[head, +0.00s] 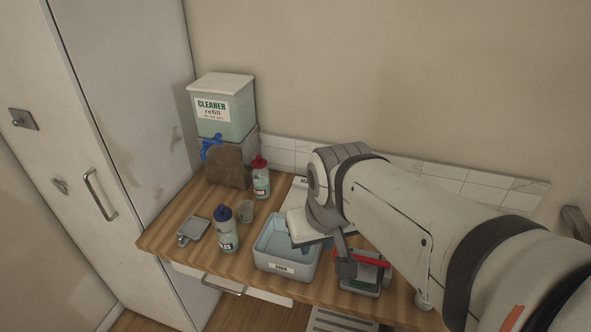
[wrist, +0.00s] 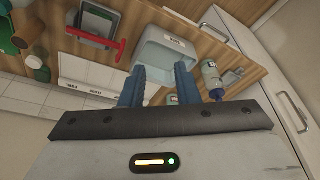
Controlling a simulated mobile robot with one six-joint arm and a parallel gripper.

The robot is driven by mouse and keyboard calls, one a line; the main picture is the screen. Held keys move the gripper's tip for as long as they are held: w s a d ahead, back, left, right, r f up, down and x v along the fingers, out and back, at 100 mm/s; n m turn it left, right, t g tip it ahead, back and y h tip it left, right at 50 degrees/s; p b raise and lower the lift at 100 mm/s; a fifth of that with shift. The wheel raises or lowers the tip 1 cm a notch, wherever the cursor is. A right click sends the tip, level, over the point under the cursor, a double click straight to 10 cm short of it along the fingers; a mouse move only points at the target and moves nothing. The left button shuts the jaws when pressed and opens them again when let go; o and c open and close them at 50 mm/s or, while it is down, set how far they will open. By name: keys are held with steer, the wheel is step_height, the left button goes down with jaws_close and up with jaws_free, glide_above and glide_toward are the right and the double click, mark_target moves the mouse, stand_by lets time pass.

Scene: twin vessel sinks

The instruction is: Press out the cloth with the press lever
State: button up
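The press (head: 366,272) with a red lever (head: 374,259) stands on the counter to the right of the grey basin, partly hidden behind my arm. In the wrist view the red T-shaped lever (wrist: 121,44) crosses the press (wrist: 82,37) at the upper left. Something green (wrist: 98,20) lies inside the press; I cannot tell for sure that it is the cloth. My gripper (wrist: 159,69) has its two blue fingers apart with nothing between them. It is above the counter near the basin, apart from the lever.
The grey basin (head: 262,262) holds water. A blue-capped bottle (head: 227,234), a red-capped bottle (head: 261,183), a cup (head: 245,208) and a small grey dish (head: 194,229) stand left of it. A cleaner refill box (head: 222,120) is at the back left.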

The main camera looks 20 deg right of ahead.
steer(key=shift+o, duration=0.3)
steer(key=w+d+f+m+g+b, duration=0.1)
steer(key=w+d+f+m+b, duration=0.1)
steer(key=w+d+f, duration=0.4)
steer(key=shift+w+d+m+g+y+b, duration=0.2)
steer(key=shift+w+m+g+y+b, duration=0.2)
steer(key=shift+w+m, duration=0.5)
steer(key=w+d+f+m+b, duration=0.1)
steer(key=w+d+f+m, duration=0.25)
steer(key=d+f, duration=0.3)
steer(key=shift+n+y, duration=0.35)
steer(key=shift+y, duration=0.05)
steer(key=f, duration=0.2)
steer(key=w+f, duration=0.1)
steer(key=f, duration=0.1)
steer(key=a+f, duration=0.1)
steer(key=f, duration=0.1)
steer(key=shift+w+f, duration=0.15)
steer(key=shift+f, duration=0.1)
jaws_close()
